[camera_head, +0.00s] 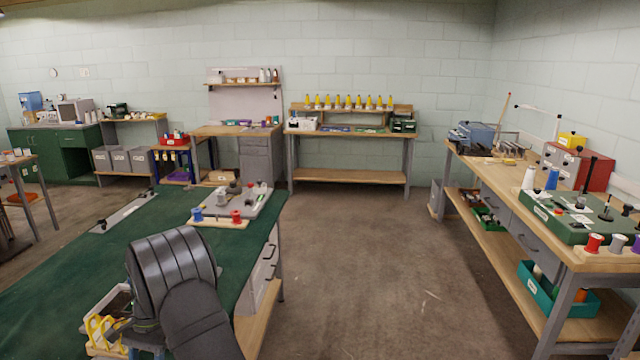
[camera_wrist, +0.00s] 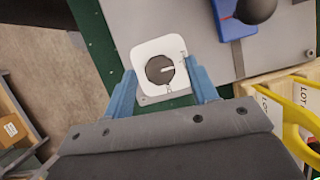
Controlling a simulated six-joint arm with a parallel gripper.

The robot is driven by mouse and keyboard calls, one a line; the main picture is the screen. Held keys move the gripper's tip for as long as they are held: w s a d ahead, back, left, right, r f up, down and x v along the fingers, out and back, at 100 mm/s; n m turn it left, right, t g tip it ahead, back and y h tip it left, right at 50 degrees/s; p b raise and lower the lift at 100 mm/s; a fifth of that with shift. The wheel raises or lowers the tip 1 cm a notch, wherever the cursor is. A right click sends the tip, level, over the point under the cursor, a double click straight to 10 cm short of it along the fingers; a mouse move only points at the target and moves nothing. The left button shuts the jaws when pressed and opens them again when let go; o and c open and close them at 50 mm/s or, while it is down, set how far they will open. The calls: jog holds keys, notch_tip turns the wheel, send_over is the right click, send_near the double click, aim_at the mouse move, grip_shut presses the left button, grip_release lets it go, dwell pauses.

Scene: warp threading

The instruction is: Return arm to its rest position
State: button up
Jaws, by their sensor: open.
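My gripper (camera_wrist: 162,88) is open, with its two blue fingers spread apart in the wrist view. A white square piece with a dark round centre (camera_wrist: 141,58) shows between and beyond the fingertips. I cannot tell its distance from them, but the fingers are not closed on it. In the head view my dark arm bends low over the near right part of the green-topped bench (camera_head: 60,258). The fingertips are hidden there.
A wooden box with yellow pieces (camera_head: 100,328) stands beside my arm. A grey fixture plate with a blue part (camera_wrist: 232,28) lies near the gripper. A grey board with spools (camera_head: 236,201) sits farther back. Open floor (camera_head: 350,260) lies right of the bench.

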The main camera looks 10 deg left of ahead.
jog(key=shift+d+m+y, duration=0.1)
jog(key=shift+m+y, duration=0.4)
jog(key=shift+m, duration=0.8)
